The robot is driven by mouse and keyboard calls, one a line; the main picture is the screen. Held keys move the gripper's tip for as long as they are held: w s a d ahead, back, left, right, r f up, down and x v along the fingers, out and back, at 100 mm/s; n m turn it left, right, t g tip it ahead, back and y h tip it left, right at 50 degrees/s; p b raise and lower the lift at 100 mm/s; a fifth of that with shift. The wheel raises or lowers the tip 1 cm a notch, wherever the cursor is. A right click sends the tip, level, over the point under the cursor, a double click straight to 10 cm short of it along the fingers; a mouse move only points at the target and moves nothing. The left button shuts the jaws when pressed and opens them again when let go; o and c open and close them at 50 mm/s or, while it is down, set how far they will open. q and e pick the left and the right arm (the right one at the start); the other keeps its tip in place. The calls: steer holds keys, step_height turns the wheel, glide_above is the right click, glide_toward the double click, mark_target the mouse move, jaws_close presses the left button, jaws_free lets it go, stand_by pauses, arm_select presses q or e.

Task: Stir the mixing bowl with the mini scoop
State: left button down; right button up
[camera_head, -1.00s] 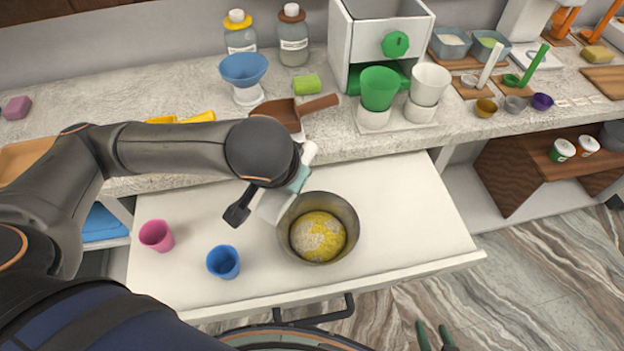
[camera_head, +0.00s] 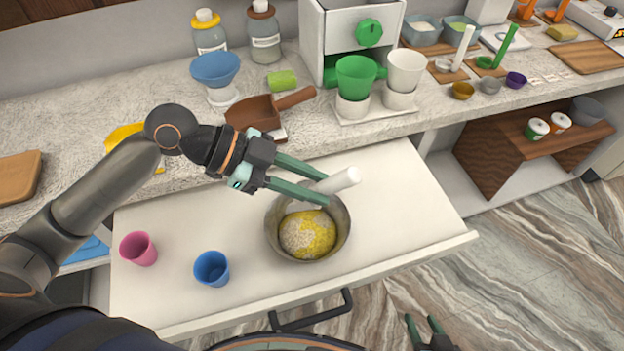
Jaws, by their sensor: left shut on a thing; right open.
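The mixing bowl (camera_head: 341,236) is a grey metal bowl on a white pulled-out drawer, holding a yellow and beige mixture (camera_head: 308,235). My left gripper (camera_head: 322,188) is above the bowl's far rim, its green fingers shut on a white handle (camera_head: 342,180), which I take to be the mini scoop's. The handle points up and to the right. The scoop's head is hidden, so I cannot tell whether it touches the mixture. My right gripper (camera_head: 426,330) is at the bottom edge, open and empty, over the floor.
A pink cup (camera_head: 138,249) and a blue cup (camera_head: 212,269) stand on the drawer (camera_head: 400,210) left of the bowl. A brown scoop (camera_head: 255,113), a blue funnel-like bowl (camera_head: 215,70) and a white machine (camera_head: 335,35) are on the counter behind. The drawer's right side is clear.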

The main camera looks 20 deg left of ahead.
arm_select(q)
steer(key=shift+w+r, duration=0.1)
steer(key=shift+w, duration=0.1)
steer(key=shift+a+f+b, duration=0.1)
steer(key=shift+f+b, duration=0.35)
steer(key=shift+b, duration=0.15)
step_height(320, 180, down, 4)
steer(key=b, duration=0.3)
steer(key=shift+b, duration=0.3)
step_height(320, 180, down, 5)
steer(key=b, duration=0.3)
steer(key=shift+r, duration=0.15)
steer(key=shift+f+b, duration=0.5)
steer(key=shift+b, duration=0.05)
steer(key=shift+f, duration=0.15)
arm_select(e)
steer(key=w+a+f+y, duration=0.1)
steer(key=w+a+f, duration=0.1)
steer(key=f, duration=0.3)
steer(key=shift+a+f+n, duration=0.3)
steer(key=shift+a+f, duration=0.1)
steer(key=shift+a, duration=0.25)
